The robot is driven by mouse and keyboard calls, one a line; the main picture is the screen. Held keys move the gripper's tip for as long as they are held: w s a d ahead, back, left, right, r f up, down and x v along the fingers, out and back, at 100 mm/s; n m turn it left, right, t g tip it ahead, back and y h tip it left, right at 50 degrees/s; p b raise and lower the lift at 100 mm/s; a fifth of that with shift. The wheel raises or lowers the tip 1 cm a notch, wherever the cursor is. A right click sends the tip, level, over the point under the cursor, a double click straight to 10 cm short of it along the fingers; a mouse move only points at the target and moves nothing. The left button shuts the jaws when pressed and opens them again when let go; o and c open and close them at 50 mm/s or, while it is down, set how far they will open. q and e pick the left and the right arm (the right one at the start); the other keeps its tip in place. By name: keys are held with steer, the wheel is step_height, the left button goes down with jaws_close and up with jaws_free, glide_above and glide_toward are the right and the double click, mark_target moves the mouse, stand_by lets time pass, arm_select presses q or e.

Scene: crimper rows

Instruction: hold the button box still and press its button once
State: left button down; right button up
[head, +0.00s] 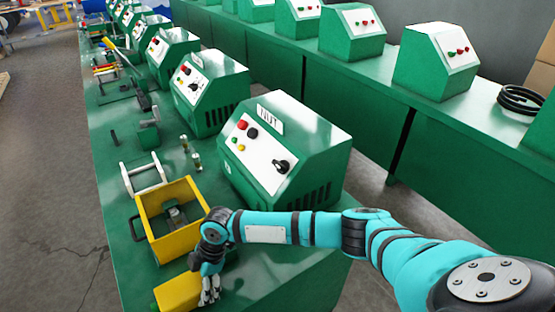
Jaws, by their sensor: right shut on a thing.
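A yellow box (178,292), which I take to be the button box, lies on the green bench near its front edge at the bottom of the head view. A small green part shows at its left end; I cannot tell whether it is the button. My right gripper (209,291) comes down at the box's right end and is shut on it. The gripper hides that end of the box. My left gripper is not in view.
An open yellow bin (171,220) with a dark metal part inside stands just behind the box. A green control machine (285,150) with red, black and yellow knobs stands to the right. More machines line both benches.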

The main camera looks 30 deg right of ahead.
steer(key=o, duration=1.3)
